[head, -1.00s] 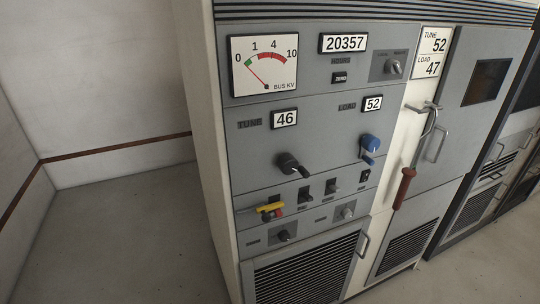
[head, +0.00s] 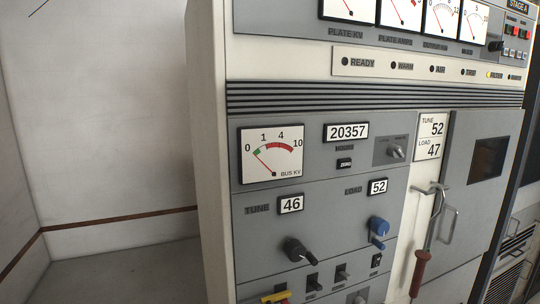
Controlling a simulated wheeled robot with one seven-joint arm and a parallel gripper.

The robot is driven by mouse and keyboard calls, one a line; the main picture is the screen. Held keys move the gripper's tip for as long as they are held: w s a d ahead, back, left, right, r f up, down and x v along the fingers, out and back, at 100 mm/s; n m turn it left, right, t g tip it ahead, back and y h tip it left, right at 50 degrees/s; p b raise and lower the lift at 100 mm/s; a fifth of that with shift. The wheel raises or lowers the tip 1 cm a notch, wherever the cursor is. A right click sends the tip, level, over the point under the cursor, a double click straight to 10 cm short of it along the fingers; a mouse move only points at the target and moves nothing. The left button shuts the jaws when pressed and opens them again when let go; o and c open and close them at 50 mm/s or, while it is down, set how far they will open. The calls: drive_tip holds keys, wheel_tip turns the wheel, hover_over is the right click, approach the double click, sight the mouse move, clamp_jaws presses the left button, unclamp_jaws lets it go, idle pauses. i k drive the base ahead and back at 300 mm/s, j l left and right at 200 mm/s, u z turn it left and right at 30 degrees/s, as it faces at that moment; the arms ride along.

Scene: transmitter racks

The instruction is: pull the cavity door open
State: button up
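The cavity door (head: 481,177) is the grey panel at the right of the cabinet, with a dark window (head: 488,158) in its upper part. It looks shut, nearly flush with the cabinet front. A metal pull handle (head: 449,224) stands on its left side. Just left of that, a hooked metal rod with a red-brown grip (head: 420,272) hangs against the pale strip between the panels. My gripper is not in view.
The grey control panel left of the door carries a bus meter (head: 271,153), a black tune knob (head: 298,249) and a blue load knob (head: 378,232). A tune/load card (head: 431,137) is above the rod. Open floor (head: 118,270) lies left of the cabinet.

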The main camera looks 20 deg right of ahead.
sight(482, 145)
drive_tip(key=z, duration=1.35)
